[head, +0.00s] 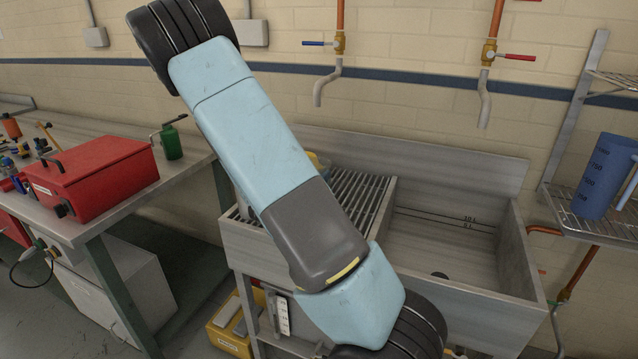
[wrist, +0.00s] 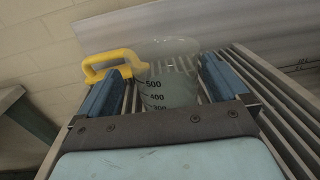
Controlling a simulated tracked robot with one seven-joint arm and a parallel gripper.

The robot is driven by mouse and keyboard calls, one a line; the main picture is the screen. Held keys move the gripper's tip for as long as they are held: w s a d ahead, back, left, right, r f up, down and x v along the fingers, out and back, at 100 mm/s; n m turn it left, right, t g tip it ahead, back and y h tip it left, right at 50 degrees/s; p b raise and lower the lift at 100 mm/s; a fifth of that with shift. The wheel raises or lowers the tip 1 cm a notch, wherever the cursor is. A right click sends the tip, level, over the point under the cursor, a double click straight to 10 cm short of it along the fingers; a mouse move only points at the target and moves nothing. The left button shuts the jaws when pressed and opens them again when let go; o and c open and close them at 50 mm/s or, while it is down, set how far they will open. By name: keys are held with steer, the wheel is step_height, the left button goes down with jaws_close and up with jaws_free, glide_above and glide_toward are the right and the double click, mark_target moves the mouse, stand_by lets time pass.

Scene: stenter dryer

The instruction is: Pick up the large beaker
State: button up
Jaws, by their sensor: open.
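A clear beaker (wrist: 172,80) with dark graduation marks, 500, 400 and 300 among them, stands on the slatted drainboard in the wrist view. A yellow handle (wrist: 98,58) shows at its left, partly behind the left finger; I cannot tell whether it belongs to the beaker. My gripper (wrist: 162,84) is open, its two blue fingers on either side of the beaker, with no clear contact visible. The beaker's lower part is hidden by the gripper body. In the head view my arm hides the gripper and most of this spot; only a bit of yellow (head: 322,163) shows.
The slatted drainboard (head: 366,190) adjoins a steel sink basin (head: 440,235) on the right. A blue graduated jug (head: 604,178) stands on a wire shelf at the far right. A workbench with a red toolbox (head: 98,178) and a green can (head: 171,143) is left. Taps hang above.

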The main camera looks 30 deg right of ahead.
mark_target(323, 162)
steer(key=shift+x, duration=2.6)
steer(key=shift+s+d, duration=0.1)
steer(key=shift+s, duration=0.05)
steer(key=shift+c, duration=0.5)
steer(key=c, duration=1.5)
